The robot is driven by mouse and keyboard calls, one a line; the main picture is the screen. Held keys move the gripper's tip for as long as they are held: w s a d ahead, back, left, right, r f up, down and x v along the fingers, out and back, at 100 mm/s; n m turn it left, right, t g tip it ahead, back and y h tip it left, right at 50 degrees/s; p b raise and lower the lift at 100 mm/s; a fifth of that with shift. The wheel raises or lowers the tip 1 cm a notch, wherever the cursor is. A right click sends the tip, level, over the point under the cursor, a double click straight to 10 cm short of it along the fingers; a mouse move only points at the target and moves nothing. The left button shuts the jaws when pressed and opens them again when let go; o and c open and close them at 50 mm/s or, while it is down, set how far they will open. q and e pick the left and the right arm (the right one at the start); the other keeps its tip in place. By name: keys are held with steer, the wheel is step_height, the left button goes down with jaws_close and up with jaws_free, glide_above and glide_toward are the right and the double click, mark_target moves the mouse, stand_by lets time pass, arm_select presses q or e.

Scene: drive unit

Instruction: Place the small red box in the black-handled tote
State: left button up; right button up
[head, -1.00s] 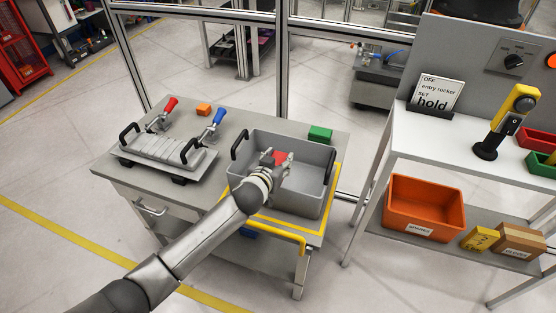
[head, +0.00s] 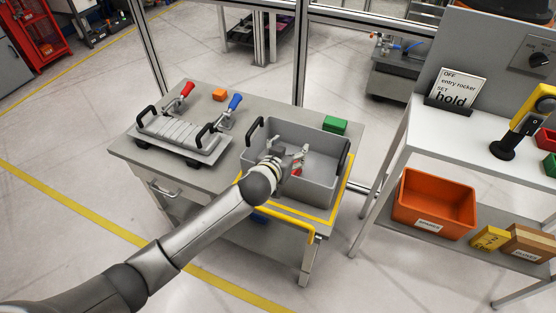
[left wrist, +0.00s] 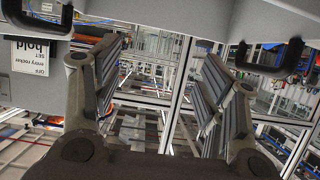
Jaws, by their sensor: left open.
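The black-handled tote (head: 318,137) is a grey open bin with a black handle at each end, standing on the right part of the grey bench. My left gripper (head: 290,157) is over and partly inside the tote, with its fingers apart. The small red box (head: 297,171) shows as a red patch inside the tote, just below the fingers and partly hidden by them. I cannot tell whether it lies flat on the tote's floor. In the left wrist view the left gripper (left wrist: 160,78) is open with nothing between its fingers. My right gripper is not in view.
A grey fixture (head: 180,138) with black handles and red and blue clamps stands left of the tote. An orange block (head: 220,94) and a green box (head: 334,125) lie behind. A yellow rail (head: 300,231) edges the bench. A white shelf (head: 440,125) with an orange bin (head: 434,204) stands right.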

arm_select(q)
steer(key=v, duration=0.9)
steer(key=shift+f, duration=0.1)
stand_by(0.3)
